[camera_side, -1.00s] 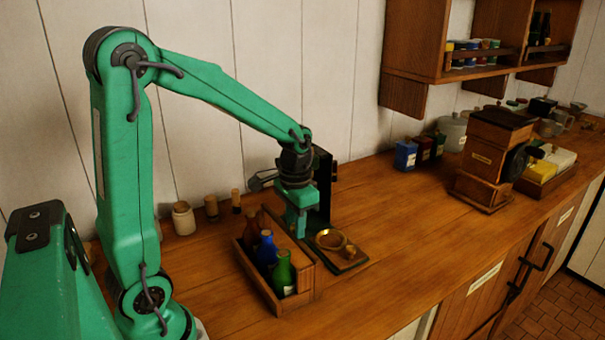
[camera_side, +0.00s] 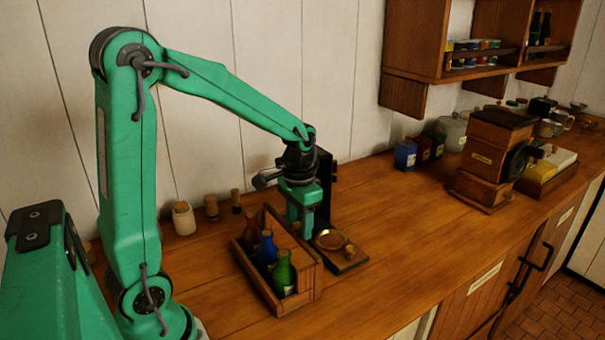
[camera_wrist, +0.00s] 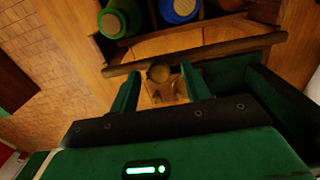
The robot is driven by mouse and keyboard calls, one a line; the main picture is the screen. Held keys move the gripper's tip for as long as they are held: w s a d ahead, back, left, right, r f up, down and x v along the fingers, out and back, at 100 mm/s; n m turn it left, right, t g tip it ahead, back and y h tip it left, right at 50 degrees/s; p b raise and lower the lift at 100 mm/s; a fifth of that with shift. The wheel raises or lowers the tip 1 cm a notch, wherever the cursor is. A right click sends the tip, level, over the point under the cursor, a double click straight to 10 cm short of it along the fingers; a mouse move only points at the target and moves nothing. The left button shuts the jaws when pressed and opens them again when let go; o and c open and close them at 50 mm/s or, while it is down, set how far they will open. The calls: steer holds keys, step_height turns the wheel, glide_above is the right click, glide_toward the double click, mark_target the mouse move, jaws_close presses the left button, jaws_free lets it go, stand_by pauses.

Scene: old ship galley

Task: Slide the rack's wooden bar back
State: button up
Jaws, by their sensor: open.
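The wooden rack (camera_side: 262,296) stands on the counter in the side view, with a brown, a blue (camera_side: 267,250) and a green bottle (camera_side: 285,272) in it. In the wrist view the wooden bar (camera_wrist: 236,47) runs along the rack's near side, with a round knob (camera_wrist: 158,72) on it. My gripper (camera_wrist: 160,76) is open, its two fingers apart on either side of the knob. I cannot tell whether either finger touches the bar.
A small stand with a round brass pan (camera_side: 330,239) is close to the right of my gripper. A dark upright panel (camera_side: 324,190) stands just behind it. Corked jars (camera_side: 183,218) stand at the wall.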

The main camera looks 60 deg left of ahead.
steer(key=shift+r, duration=3.4)
steer(key=shift+s+d+r, duration=0.1)
steer(key=shift+s+d+r, duration=0.3)
steer(key=shift+s+r, duration=0.05)
steer(key=s+d+r+t, duration=0.3)
steer(key=s+d+t, duration=0.2)
steer(key=s, duration=0.6)
steer(key=shift+d+t, duration=0.3)
steer(key=shift+d, duration=0.3)
